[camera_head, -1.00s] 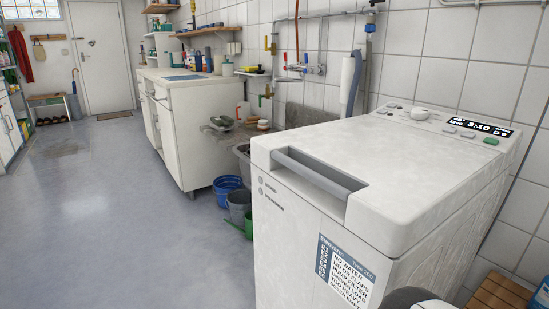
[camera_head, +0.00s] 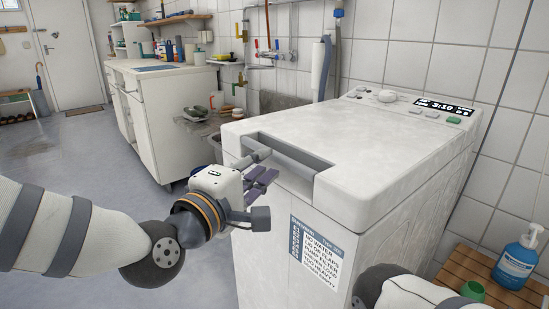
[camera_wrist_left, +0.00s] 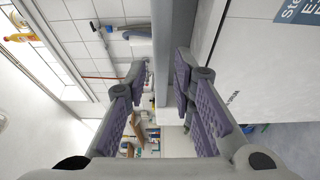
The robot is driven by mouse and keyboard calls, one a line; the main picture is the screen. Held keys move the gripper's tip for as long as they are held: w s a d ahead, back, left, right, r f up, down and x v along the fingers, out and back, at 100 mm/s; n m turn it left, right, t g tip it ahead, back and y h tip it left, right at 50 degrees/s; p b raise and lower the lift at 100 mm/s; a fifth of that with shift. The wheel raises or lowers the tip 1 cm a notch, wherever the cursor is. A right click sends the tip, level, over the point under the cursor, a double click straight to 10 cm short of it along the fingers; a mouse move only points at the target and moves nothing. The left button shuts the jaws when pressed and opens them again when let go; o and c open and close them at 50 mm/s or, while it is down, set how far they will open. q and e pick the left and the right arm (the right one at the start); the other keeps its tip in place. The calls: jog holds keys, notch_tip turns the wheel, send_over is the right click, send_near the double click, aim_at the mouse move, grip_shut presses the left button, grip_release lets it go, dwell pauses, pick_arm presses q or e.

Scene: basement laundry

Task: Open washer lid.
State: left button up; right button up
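The white top-loading washer (camera_head: 270,262) stands in the middle right of the head view. Its lid (camera_head: 320,136) lies flat and shut, with a grey bar handle (camera_head: 300,160) in a recess at the front edge. My left gripper (camera_head: 264,172) is open at the left end of this handle, in front of the washer. In the left wrist view, the handle (camera_wrist_left: 161,50) runs in line with the gap between the open purple-padded fingers (camera_wrist_left: 160,95). I cannot tell whether they touch it. My right gripper is out of view; part of my right arm shows at the bottom.
The control panel (camera_head: 410,106) with dial and display is at the lid's back. A wooden slatted stand (camera_head: 455,268) with a blue soap bottle (camera_head: 520,256) and green cup (camera_head: 472,291) is at right. A white cabinet (camera_head: 165,120) stands behind left. Open floor lies left.

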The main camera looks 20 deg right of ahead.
aim_at(272, 157)
pick_arm(q)
jog(key=x, duration=0.5)
jog(key=shift+w+d, duration=0.1)
jog(key=shift+c, duration=0.3)
grip_shut()
